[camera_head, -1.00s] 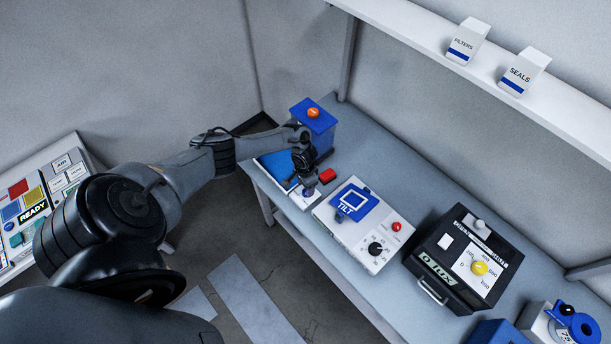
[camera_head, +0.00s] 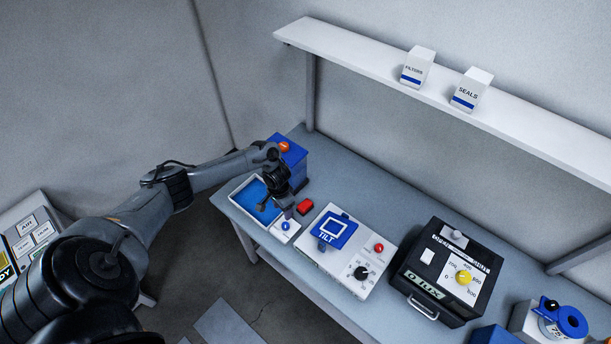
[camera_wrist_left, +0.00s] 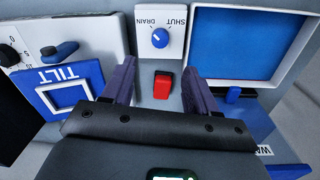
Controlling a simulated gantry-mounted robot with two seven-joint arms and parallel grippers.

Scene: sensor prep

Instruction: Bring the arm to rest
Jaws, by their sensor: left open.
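My left gripper (camera_head: 286,208) is open and empty, above the table near its left end. It points down beside the blue drain knob (camera_head: 286,226), which is in plain sight on its white plate. In the left wrist view the two fingers (camera_wrist_left: 160,88) are spread, with a red block (camera_wrist_left: 163,85) showing between them, below them on the table. The drain knob (camera_wrist_left: 160,38) also shows there, beyond the fingertips, between the words DRAIN and SHUT. My right gripper is in neither view.
A blue-floored tray (camera_head: 237,186) and a blue box with an orange button (camera_head: 285,146) stand close to the gripper. The white TILT unit (camera_head: 308,245) and a black case (camera_head: 408,274) stand to the right. A shelf (camera_head: 380,69) runs above the table.

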